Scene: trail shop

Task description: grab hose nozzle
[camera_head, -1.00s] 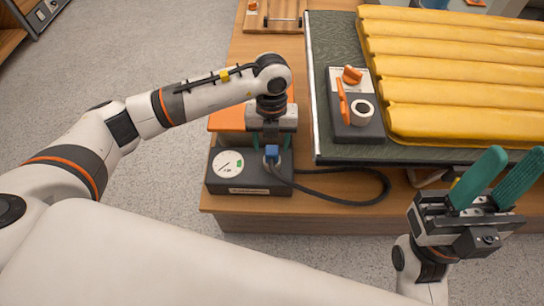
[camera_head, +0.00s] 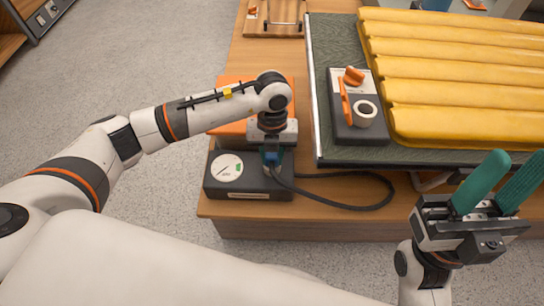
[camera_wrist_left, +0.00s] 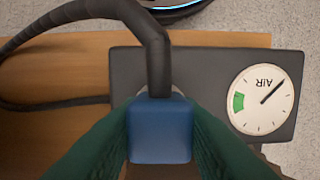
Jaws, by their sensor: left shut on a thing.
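The hose nozzle is a blue block (camera_wrist_left: 160,130) on the end of a black hose (camera_wrist_left: 148,45). In the left wrist view it sits between the two green fingers of my left gripper (camera_wrist_left: 160,145), which touch it on both sides. In the head view my left gripper (camera_head: 271,160) points down over the dark air box (camera_head: 235,178), with the blue nozzle (camera_head: 271,156) at its tips. I cannot tell whether the nozzle is clear of the box. My right gripper (camera_head: 492,188) is open and empty at the lower right, its green fingers pointing up.
The air box has a round white gauge (camera_head: 226,168). An orange box (camera_head: 238,90) lies behind it on the wooden bench (camera_head: 270,226). To the right are a yellow ribbed mattress (camera_head: 450,75) on a green mat (camera_head: 330,40) and a small panel with orange knobs (camera_head: 352,128).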

